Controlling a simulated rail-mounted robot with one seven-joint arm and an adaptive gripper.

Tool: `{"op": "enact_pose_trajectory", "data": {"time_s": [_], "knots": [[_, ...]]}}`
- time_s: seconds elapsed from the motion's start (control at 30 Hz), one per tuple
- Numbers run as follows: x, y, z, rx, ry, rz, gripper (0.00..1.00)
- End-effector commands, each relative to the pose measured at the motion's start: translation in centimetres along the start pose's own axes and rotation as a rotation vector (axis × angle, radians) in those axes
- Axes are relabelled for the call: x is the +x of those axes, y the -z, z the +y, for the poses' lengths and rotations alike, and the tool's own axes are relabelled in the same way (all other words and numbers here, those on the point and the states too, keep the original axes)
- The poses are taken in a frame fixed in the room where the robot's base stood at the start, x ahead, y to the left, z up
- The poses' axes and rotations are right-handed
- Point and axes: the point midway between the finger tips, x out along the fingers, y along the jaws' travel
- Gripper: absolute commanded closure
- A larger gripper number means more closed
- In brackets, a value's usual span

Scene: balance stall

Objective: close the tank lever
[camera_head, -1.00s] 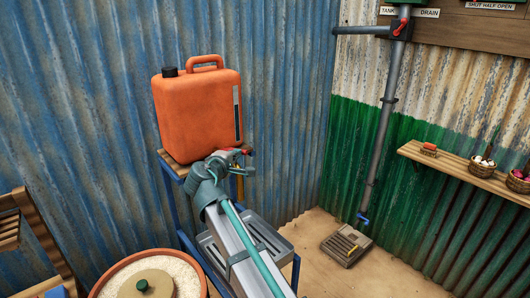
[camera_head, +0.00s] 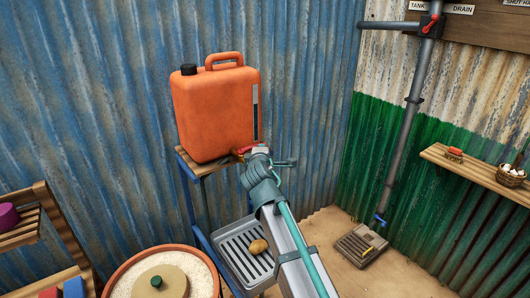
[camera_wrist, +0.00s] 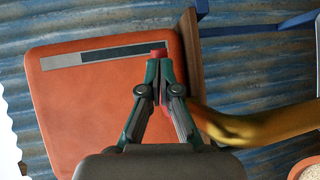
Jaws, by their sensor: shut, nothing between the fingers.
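The orange tank (camera_head: 215,115) stands on a wooden-topped stand against the blue wall. Its red lever (camera_head: 243,149) is at the tank's lower right, partly hidden by my gripper. In the wrist view the red lever (camera_wrist: 158,53) shows at and behind the fingertips. The brass tap (camera_wrist: 250,125) runs off to the right there. My gripper (camera_wrist: 159,66) is shut with nothing held, its tips against or just in front of the lever; I cannot tell if they touch. In the head view my gripper (camera_head: 258,150) is at the lever, and the tap is mostly hidden.
A grey slatted tray (camera_head: 235,262) with a potato (camera_head: 258,247) sits below the tank. A tub of pale grain (camera_head: 120,280) is at the front left. A grey pipe (camera_head: 405,130) with another red lever (camera_head: 430,22) and a blue one (camera_head: 380,219) stands at right.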

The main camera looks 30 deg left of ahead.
Motion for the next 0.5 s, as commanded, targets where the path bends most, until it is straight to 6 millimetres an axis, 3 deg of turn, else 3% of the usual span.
{"op": "enact_pose_trajectory", "data": {"time_s": [0.5], "knots": [[1.9,-0.1,0.3,0.000,0.000,-0.001,1.00]]}}
